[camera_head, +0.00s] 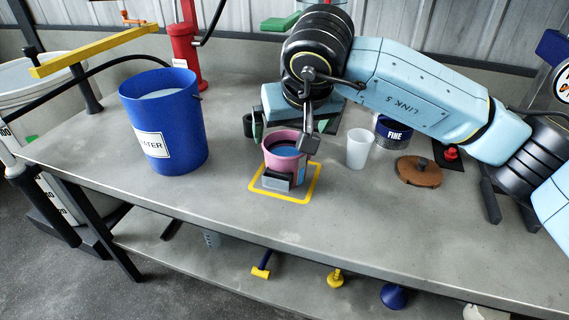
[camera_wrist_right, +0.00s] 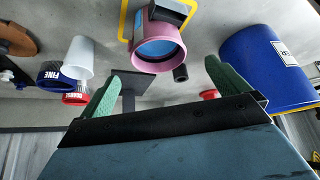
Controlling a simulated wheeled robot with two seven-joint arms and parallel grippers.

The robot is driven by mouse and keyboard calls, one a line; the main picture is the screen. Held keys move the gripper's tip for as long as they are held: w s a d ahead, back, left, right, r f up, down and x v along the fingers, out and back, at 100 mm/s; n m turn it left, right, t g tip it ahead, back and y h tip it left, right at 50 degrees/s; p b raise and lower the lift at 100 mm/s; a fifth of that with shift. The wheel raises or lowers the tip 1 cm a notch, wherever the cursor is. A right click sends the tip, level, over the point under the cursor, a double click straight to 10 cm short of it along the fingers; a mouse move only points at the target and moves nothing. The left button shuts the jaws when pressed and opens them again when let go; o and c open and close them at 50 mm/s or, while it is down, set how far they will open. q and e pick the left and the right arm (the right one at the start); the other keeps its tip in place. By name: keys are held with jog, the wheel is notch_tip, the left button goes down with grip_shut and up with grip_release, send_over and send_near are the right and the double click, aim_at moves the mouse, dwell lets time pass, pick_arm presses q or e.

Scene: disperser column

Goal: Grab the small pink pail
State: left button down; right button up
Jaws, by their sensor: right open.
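The small pink pail (camera_head: 270,160) stands upright inside a yellow square outline on the bench, with blue showing inside it and a dark grey block at its front. In the right wrist view the pail (camera_wrist_right: 140,30) shows just beyond the gap between the fingertips. My right gripper (camera_head: 288,124) is open just behind the pail, its green-padded fingers spread to either side. In the right wrist view the gap between the fingers (camera_wrist_right: 162,72) is empty. Whether a finger touches the pail is unclear. My left gripper is not in view.
A large blue bucket (camera_head: 190,130) stands left of the pail. A white cup (camera_head: 359,148), a dark blue container marked FINE (camera_head: 392,133) and a brown disc-shaped lid (camera_head: 418,171) stand to the right. The bench front is clear.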

aim_at(287, 146)
jog(key=x, duration=0.4)
jog(key=shift+f+b, duration=0.15)
jog(key=shift+b, duration=0.2)
jog(key=shift+w+b+x, duration=0.25)
jog(key=shift+b+x, duration=0.55)
jog(key=shift+x, duration=1.95)
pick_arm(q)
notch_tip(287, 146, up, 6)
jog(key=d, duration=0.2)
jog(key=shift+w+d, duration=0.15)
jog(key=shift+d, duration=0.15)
pick_arm(e)
jog(key=shift+d, duration=0.2)
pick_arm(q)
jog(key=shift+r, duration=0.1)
pick_arm(e)
jog(key=shift+c, duration=0.3)
jog(key=c, duration=1.4)
jog(key=shift+c, duration=0.6)
jog(key=shift+r, duration=0.25)
